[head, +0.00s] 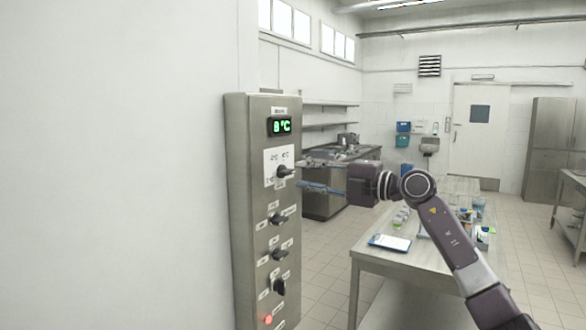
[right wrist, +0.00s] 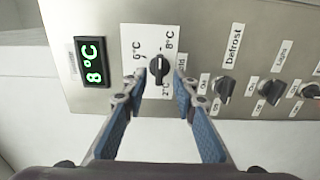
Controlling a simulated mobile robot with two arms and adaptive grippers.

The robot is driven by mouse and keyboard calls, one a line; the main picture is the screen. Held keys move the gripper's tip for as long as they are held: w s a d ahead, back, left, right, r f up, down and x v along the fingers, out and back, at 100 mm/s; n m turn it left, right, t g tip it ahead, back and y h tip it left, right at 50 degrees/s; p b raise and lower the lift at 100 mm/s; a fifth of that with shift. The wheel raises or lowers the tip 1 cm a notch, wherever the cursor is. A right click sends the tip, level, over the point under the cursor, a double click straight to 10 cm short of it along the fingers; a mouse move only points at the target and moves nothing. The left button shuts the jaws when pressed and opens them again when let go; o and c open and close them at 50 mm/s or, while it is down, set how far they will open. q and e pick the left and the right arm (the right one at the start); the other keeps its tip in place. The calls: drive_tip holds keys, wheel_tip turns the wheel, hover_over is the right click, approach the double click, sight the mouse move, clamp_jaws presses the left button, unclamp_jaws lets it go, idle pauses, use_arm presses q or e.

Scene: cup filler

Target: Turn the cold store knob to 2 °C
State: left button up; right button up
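The cold store knob (right wrist: 159,68) is a black pointer knob on a white dial plate (right wrist: 150,45) on the steel control panel (head: 250,200). In the head view the knob (head: 284,171) sits below the green display (head: 281,125). The display also shows in the right wrist view (right wrist: 93,62) and reads 8 °C. My right gripper (head: 299,175) is open, with its fingertips in front of the panel. In the right wrist view its fingers (right wrist: 154,90) stand on either side of the knob, apart from it. My left gripper is not in view.
Further black knobs, such as the Defrost knob (right wrist: 223,88), line the panel below the dial. A red light (head: 268,320) is near the bottom. A table (head: 375,262) with a tablet (head: 390,242) and small items stands to the right behind my arm.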

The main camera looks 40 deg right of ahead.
sight(290, 173)
drive_tip(key=p+x, duration=0.1)
drive_tip(key=x, duration=0.3)
drive_tip(key=shift+w+a+r, duration=0.1)
drive_tip(key=shift+a, duration=0.05)
drive_tip(key=shift+c, duration=0.6)
clamp_jaws()
